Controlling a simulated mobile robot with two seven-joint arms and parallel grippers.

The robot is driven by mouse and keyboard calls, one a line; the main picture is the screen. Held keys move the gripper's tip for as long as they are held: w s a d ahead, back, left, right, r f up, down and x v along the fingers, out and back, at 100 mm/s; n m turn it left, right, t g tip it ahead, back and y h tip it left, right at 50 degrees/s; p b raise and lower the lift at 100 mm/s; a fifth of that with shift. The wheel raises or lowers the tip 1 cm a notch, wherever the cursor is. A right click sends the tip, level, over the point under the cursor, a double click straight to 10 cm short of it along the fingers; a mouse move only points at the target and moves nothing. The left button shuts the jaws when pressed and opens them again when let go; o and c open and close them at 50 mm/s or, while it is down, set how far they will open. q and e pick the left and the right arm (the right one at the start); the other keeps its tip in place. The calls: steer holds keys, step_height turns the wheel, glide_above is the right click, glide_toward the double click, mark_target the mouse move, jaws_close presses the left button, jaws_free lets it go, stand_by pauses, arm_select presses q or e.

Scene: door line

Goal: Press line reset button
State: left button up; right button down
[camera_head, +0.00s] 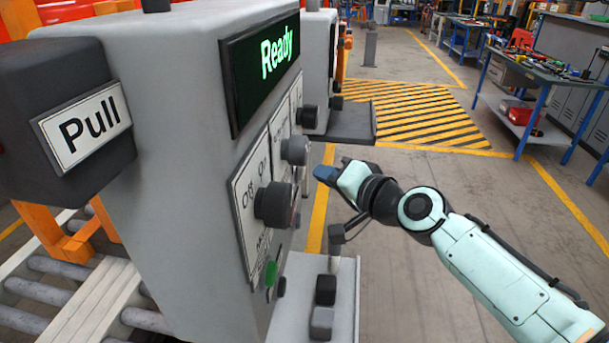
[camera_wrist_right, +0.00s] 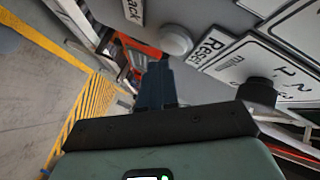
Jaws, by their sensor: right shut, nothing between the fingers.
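A grey control cabinet (camera_head: 190,60) stands at the left with a green "Ready" screen (camera_head: 262,62). My right gripper (camera_head: 325,173) is shut and empty, to the right of the grey button, with a small gap showing in the head view. In the wrist view its dark fingers (camera_wrist_right: 157,82) point towards the panel just below the pale button. My left gripper is not in view.
A black knob (camera_head: 274,204) and a green button (camera_head: 271,273) sit lower on the panel. A black box labelled "Pull" (camera_head: 75,110) is at left. A grey shelf (camera_head: 348,123) juts out behind my gripper. The floor (camera_head: 400,190) at right is clear up to a workbench (camera_head: 540,75).

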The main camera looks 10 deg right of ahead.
steer(key=shift+s+d+b, duration=0.25)
steer(key=shift+d+b, duration=0.4)
steer(key=shift+d, duration=0.15)
steer(key=shift+s+d+b, duration=0.2)
steer(key=shift+d+b, duration=0.5)
steer(key=shift+d, duration=0.15)
steer(key=shift+s+d+b, duration=0.25)
steer(key=shift+d+b, duration=0.4)
steer(key=shift+d, duration=0.15)
